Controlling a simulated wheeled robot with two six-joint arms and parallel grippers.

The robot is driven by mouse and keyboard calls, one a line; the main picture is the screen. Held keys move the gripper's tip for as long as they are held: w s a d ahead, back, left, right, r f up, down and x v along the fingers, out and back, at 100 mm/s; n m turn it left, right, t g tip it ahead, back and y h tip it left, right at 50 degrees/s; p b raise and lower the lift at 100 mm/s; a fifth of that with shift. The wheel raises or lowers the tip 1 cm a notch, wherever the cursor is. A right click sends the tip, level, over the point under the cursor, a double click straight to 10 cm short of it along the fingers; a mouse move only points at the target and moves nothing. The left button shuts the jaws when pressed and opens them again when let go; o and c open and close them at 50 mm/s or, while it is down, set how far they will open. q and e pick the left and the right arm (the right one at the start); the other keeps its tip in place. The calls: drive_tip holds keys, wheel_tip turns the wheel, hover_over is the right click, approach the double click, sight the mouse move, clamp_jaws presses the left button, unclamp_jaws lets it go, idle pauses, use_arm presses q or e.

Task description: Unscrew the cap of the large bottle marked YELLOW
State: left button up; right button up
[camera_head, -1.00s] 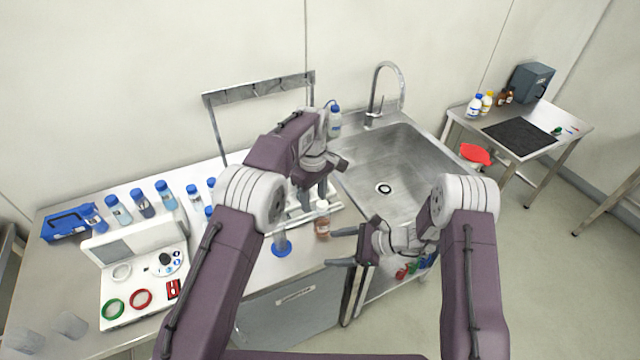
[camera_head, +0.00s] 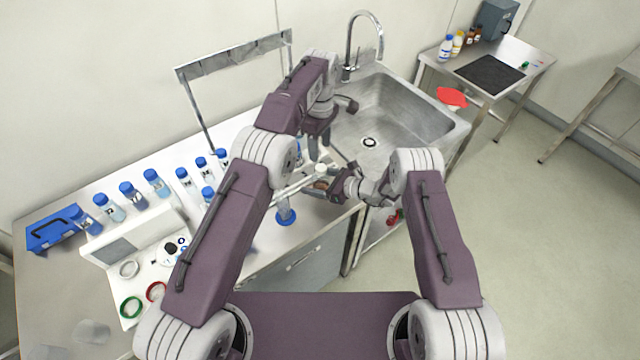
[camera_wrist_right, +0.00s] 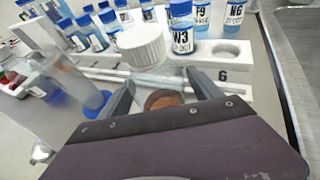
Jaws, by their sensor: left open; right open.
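A clear bottle (camera_head: 321,184) with a white cap and brown contents stands at the bench's front edge, left of the sink. In the right wrist view its ribbed white cap (camera_wrist_right: 141,44) is close, with the brown contents (camera_wrist_right: 164,100) below. No YELLOW marking is readable on it. My right gripper (camera_head: 327,182) is open, its fingers on either side of this bottle; I cannot tell if they touch it. My left gripper (camera_head: 318,148) is open, fingers pointing down, just above and behind the cap in the head view.
A white rack with numbered holes (camera_wrist_right: 235,85) holds several blue-capped bottles. The sink (camera_head: 400,115) lies to the right. Several bottles (camera_head: 458,42) stand on the far side table (camera_head: 535,62).

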use_arm(q)
drive_tip(key=shift+d, duration=0.1)
use_arm(e)
drive_tip(key=shift+w+a+f, duration=0.25)
drive_tip(key=shift+a, duration=0.15)
use_arm(q)
drive_tip(key=shift+d, duration=0.1)
drive_tip(key=shift+s+r, duration=0.1)
use_arm(e)
drive_tip(key=shift+d, duration=0.1)
